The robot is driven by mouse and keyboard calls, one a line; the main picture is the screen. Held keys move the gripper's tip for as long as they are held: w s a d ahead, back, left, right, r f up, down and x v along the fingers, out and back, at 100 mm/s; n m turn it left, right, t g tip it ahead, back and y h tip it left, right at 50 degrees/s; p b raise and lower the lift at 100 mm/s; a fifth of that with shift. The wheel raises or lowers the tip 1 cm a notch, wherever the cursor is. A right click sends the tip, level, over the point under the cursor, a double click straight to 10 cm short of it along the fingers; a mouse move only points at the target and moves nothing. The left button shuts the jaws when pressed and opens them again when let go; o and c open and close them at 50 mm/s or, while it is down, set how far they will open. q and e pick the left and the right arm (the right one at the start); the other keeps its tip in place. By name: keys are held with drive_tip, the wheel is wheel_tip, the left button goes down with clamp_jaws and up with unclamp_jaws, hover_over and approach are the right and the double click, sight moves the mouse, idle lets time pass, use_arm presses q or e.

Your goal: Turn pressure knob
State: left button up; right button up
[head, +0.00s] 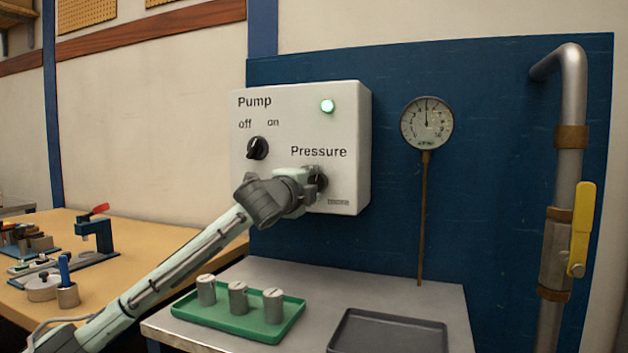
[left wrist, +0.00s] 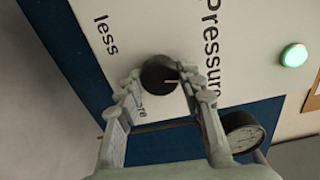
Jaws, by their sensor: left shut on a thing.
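The black pressure knob (head: 321,180) is on the white control box (head: 345,108), below the word "Pressure". My left gripper (head: 313,182) is at the knob and hides much of it in the head view. In the left wrist view my left gripper (left wrist: 165,92) has one finger on each side of the pressure knob (left wrist: 158,74) and is shut on it. The knob's pale mark points toward the word "Pressure". "Less" shows clear there; "more" is partly covered by a finger. The round gauge (head: 427,122) has its needle about straight up. My right gripper is not in view.
The pump knob (head: 257,148) is at the box's left, and a green light (head: 327,106) glows above. Below stand a green tray (head: 243,325) with 3 metal cylinders and an empty dark tray (head: 390,335). A pipe with a yellow handle (head: 582,228) is at the right.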

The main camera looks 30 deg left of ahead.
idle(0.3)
use_arm(q)
drive_tip(key=o, duration=1.2)
drive_tip(key=shift+c, duration=0.2)
drive_tip(key=v, duration=1.2)
